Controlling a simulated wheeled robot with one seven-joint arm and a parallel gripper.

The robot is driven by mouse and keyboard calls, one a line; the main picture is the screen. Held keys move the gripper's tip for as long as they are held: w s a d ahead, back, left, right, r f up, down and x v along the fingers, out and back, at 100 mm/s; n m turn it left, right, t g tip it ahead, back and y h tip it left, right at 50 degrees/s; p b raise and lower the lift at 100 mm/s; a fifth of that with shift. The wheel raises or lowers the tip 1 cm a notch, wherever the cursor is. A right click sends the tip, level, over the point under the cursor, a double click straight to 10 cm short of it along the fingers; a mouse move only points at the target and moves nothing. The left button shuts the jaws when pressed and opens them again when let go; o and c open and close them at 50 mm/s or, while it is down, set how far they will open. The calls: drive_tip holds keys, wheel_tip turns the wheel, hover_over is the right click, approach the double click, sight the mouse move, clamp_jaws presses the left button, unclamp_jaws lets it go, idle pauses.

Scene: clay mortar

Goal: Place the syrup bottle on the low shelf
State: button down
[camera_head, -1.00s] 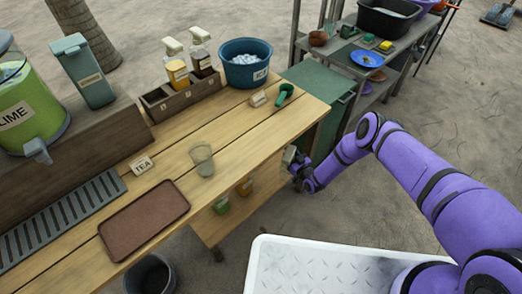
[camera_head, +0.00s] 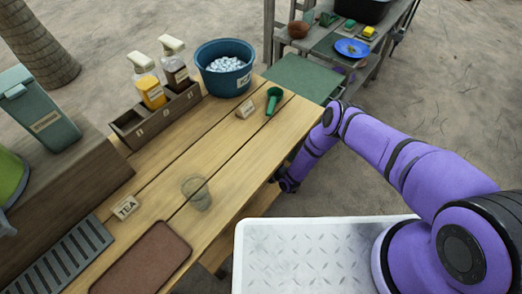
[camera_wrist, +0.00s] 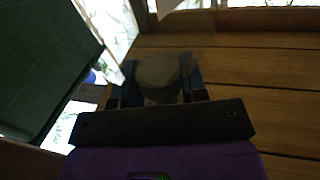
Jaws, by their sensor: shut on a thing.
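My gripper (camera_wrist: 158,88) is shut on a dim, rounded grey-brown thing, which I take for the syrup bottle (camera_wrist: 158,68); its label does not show. The fingers stand on either side of it. Brown planks, which look like the low shelf (camera_wrist: 240,75), fill the right of the wrist view. I cannot tell whether the bottle touches them. In the head view my arm reaches down at the right side of the wooden counter (camera_head: 235,150), and the counter hides the gripper and the held thing. Only a bit of the low shelf (camera_head: 262,203) shows there.
On the counter are a clear cup (camera_head: 196,193), a green scoop (camera_head: 273,101), a blue ice tub (camera_head: 224,68), a brown tray (camera_head: 143,262) and a caddy (camera_head: 155,115) with two pump bottles. A dark green panel (camera_wrist: 45,60) stands close left of the gripper.

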drive_tip(key=shift+f, duration=0.35)
drive_tip(key=c, duration=0.7)
unclamp_jaws()
drive_tip(key=shift+o, duration=0.2)
drive_tip(key=shift+d, duration=0.1)
drive_tip(key=v, duration=1.2)
drive_tip(key=shift+s, duration=0.1)
